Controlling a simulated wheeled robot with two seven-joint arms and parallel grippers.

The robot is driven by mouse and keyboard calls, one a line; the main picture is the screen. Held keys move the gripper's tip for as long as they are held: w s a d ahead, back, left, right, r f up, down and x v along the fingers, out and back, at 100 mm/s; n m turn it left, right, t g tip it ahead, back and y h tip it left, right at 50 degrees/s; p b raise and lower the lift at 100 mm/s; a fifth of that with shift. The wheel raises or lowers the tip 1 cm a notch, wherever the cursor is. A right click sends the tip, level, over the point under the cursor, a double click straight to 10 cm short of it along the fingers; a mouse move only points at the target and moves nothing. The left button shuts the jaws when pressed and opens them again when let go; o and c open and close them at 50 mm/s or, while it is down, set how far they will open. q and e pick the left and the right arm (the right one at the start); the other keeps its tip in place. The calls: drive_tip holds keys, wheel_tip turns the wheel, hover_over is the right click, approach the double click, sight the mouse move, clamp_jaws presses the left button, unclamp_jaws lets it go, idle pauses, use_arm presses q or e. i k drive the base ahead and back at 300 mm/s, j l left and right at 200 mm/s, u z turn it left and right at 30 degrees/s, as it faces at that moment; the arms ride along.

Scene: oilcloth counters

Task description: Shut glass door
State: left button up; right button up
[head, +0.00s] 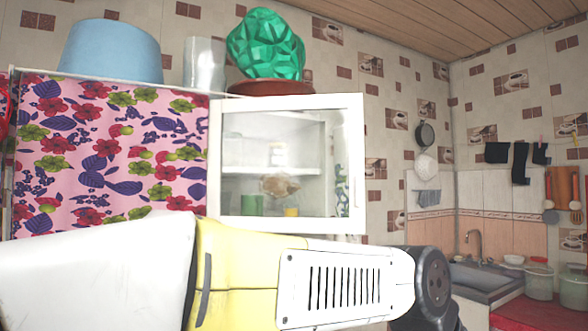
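The glass door (216,165) has a white frame and a clear pane. It is on a white cabinet in the middle of the head view. Its right edge looks taller and nearer than its left edge, as if it stands out from the cabinet, but I cannot tell how far. Shelves with a jar (278,155), a brownish item (281,187) and small green and yellow containers show through the pane. My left arm crosses the bottom of the view, in front of and below the door. Neither gripper is in view.
A pink floral panel (110,150) covers the cabinet's left part. A blue tub (110,52), a silvery container (204,65) and a green faceted object (265,45) on a brown base stand on top. A sink (485,276) and red-topped counter (540,315) are at right.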

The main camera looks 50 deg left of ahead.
sight(355, 223)
drive_tip(key=u, duration=1.85)
